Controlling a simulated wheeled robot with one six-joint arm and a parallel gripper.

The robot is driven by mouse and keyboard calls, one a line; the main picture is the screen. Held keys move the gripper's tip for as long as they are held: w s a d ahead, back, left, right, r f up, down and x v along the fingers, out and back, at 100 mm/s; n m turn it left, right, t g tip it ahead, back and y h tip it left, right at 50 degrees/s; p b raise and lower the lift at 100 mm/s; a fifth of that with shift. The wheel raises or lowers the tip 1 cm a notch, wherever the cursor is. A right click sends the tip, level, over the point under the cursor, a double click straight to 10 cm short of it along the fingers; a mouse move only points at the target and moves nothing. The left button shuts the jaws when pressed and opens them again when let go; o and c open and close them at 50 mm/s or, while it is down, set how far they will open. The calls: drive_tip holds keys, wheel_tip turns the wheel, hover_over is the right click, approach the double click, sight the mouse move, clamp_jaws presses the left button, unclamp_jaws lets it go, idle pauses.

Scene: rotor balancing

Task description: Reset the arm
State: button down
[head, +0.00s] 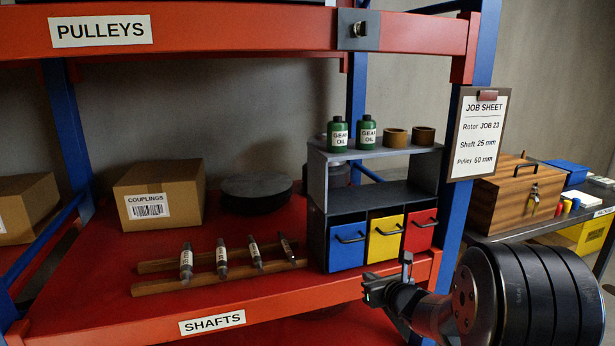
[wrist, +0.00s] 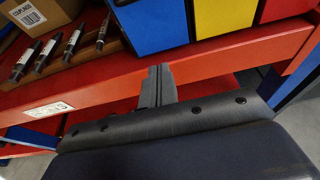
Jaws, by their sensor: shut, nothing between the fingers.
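My gripper (head: 376,290) is in the lower right of the head view, in front of the red shelf edge and below the drawer unit. Its fingers are together with nothing between them. In the wrist view the closed fingers (wrist: 157,86) point at the red shelf beam (wrist: 120,88), just below the blue drawer (wrist: 150,22). My dark arm link fills the lower right of the head view. From these views I cannot tell whether the fingers touch the beam.
Several labelled shafts (head: 222,258) lie across wooden rails on the red shelf. A drawer unit (head: 318,190) with blue, yellow and red drawers holds two green oil bottles (head: 338,135). A couplings box (head: 160,195) stands left. A job sheet (head: 480,132) hangs on the blue post. A wooden toolbox (head: 502,197) stands right.

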drive_tip(key=shift+s+d+f+t+b, duration=0.1)
drive_tip(key=shift+s+f+t+b, duration=0.15)
drive_tip(key=shift+f+b, duration=0.7)
drive_tip(key=shift+r+b, duration=0.3)
drive_tip(key=shift+b, duration=0.1)
